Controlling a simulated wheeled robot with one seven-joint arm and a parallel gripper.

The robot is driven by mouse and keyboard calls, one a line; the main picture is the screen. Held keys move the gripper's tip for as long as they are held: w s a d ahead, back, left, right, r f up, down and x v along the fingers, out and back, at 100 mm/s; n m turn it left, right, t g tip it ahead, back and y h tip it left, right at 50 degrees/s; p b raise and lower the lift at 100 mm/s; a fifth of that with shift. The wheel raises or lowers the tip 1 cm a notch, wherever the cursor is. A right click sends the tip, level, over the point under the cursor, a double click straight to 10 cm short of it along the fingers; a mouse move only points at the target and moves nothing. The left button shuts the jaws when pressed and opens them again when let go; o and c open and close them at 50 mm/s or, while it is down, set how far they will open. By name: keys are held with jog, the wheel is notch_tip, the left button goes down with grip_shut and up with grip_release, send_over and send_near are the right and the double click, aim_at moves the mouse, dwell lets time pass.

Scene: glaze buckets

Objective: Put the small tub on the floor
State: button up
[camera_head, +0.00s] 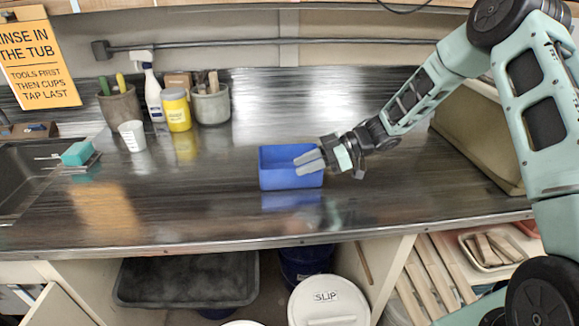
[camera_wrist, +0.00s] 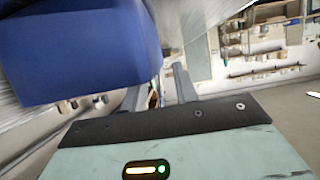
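The small blue tub (camera_head: 275,178) stands upright on the dark metal counter (camera_head: 180,215), in the middle of the head view. My gripper (camera_head: 307,160) reaches in from the right, and its two grey fingers overlap the tub's right end in the picture. The fingers look apart, with a narrow gap between them. In the wrist view the blue tub (camera_wrist: 80,50) fills the upper left, close to the fingers, and my gripper (camera_wrist: 160,95) shows a gap between its fingers. Whether a finger touches the tub is unclear. The floor below the counter is mostly hidden.
Behind the tub stand a yellow jar (camera_head: 176,112), a spray bottle (camera_head: 152,95), two tool crocks and a white cup (camera_head: 132,136). A sink (camera_head: 25,185) is at left. Below the counter are a black tray (camera_head: 185,282), a white-lidded slip bucket (camera_head: 328,303) and wooden slats.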

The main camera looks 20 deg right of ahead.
jog(key=shift+x, duration=1.1)
grip_shut()
jog(key=shift+r, duration=0.1)
